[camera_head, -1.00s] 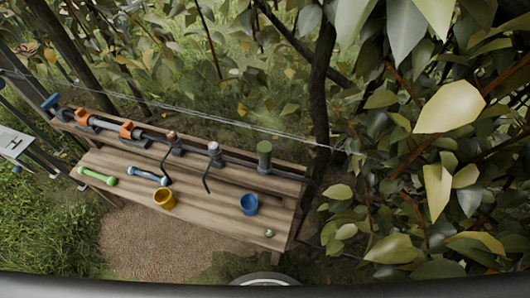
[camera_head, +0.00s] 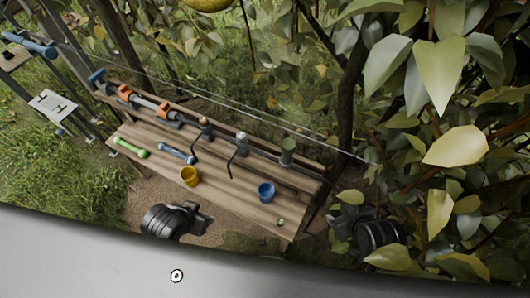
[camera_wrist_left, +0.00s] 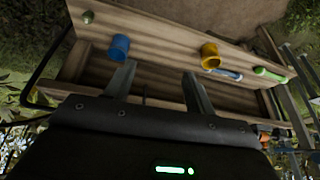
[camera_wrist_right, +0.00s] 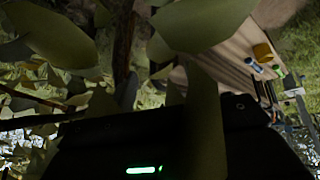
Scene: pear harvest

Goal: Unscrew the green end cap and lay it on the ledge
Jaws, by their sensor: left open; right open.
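A dark green upright cylinder (camera_head: 288,152), which looks like the green end cap, stands at the right end of the dark pipe along the bench's back. A small green piece (camera_head: 280,222) lies near the bench's front right corner; it also shows in the left wrist view (camera_wrist_left: 88,17). The wooden bench ledge (camera_head: 235,195) runs in front of the pipe. My left gripper (camera_head: 190,217) is in front of the bench; its fingers (camera_wrist_left: 158,88) are apart and empty. My right gripper (camera_head: 368,218) is right of the bench among leaves, open, its fingers largely hidden.
A yellow cup (camera_head: 190,177) and a blue cup (camera_head: 266,192) stand on the bench. A green-handled tool (camera_head: 130,147) and a blue one (camera_head: 176,153) lie at its left. Leaves (camera_wrist_right: 190,25) crowd my right gripper. A trunk (camera_head: 340,100) stands behind.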

